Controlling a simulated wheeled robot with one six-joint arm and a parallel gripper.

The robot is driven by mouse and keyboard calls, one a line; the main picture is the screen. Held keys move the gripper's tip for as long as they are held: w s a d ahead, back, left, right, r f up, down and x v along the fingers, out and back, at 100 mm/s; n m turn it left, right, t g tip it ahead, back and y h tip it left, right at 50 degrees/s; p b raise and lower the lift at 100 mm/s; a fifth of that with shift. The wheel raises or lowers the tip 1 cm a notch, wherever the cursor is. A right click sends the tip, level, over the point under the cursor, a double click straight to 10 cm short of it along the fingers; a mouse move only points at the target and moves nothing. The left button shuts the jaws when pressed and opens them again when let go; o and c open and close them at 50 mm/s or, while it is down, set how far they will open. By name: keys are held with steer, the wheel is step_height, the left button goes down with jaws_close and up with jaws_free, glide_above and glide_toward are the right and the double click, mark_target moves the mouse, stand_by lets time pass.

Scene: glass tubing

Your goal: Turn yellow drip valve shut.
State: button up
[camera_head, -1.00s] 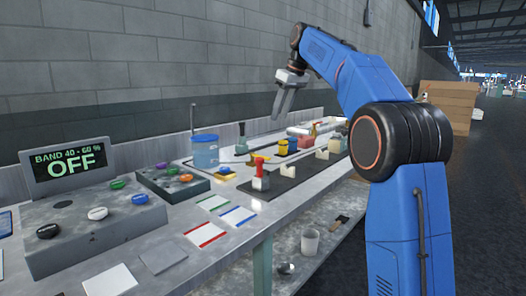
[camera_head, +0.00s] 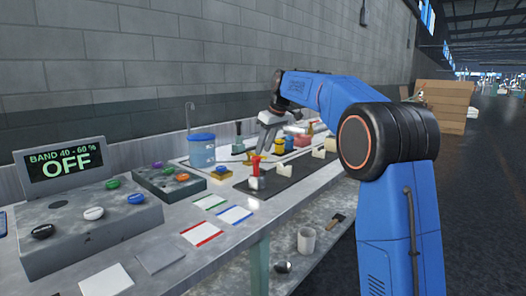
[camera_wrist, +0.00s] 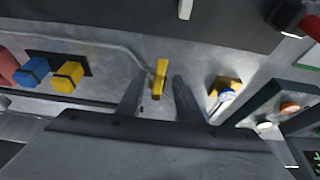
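The yellow valve handle (camera_wrist: 160,78) shows in the wrist view as a short narrow bar at the end of a thin grey tube. It points up the picture, roughly parallel to my fingers. My gripper (camera_wrist: 157,92) is open, with one finger left of the handle and one right of it, and a gap shows on both sides. I cannot tell how deep the fingertips reach. In the head view my gripper (camera_head: 264,144) points down over the bench behind the red-topped valve (camera_head: 256,166); the yellow handle is mostly hidden there.
A blue-banded container (camera_head: 202,152) stands left of my gripper. Blue (camera_wrist: 35,72) and yellow (camera_wrist: 68,77) knobs sit to the left. The display (camera_head: 64,164) reads OFF, "BAND 40 - 60 %".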

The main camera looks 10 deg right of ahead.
steer(key=shift+x, duration=0.9)
jaws_close()
steer(key=shift+s, duration=0.1)
